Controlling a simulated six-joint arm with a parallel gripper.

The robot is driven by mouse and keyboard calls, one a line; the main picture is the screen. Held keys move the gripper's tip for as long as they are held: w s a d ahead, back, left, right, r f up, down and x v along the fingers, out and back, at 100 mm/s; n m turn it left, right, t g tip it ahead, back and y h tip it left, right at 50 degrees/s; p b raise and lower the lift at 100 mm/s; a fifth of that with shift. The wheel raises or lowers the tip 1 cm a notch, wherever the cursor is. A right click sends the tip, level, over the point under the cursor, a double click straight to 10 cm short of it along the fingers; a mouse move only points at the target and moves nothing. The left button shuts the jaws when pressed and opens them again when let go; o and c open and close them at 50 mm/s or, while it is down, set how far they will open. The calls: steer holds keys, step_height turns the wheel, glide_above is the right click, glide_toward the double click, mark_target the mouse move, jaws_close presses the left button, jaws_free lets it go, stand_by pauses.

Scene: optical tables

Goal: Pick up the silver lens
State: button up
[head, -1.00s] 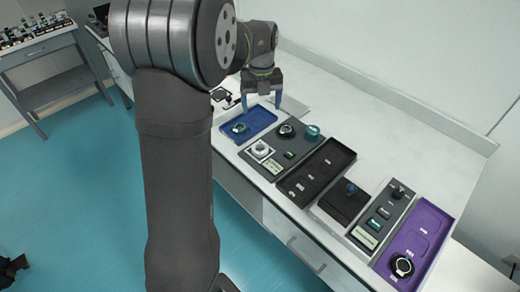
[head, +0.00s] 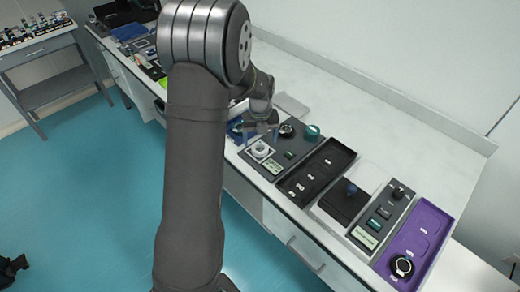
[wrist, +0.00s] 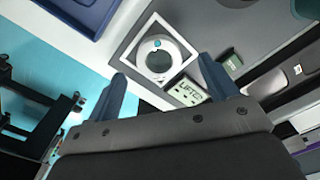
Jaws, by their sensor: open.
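A round silver-white ring-shaped piece (head: 260,149), which looks like the silver lens, sits in a white square frame on a dark grey panel (head: 290,153). In the wrist view this piece (wrist: 158,62) lies just beyond and between my fingertips, with a small teal spot on its rim. My gripper (head: 261,137) is over the left part of the panel, its blue fingers pointing down. In the wrist view my gripper (wrist: 163,74) is open with nothing between the fingers. The exact height above the piece is hard to tell.
The panel also holds a small display (wrist: 188,94), a black round part (head: 286,131) and a teal ring (head: 312,132). A blue tray (wrist: 85,15) lies to the left. A black tray (head: 318,171) and a purple tray (head: 432,220) stand to the right.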

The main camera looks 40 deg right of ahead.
mark_target(260, 148)
step_height(260, 148, down, 3)
steer(key=shift+a+f, duration=0.1)
steer(key=shift+a, duration=0.05)
steer(key=shift+c, duration=0.5)
steer(key=c, duration=1)
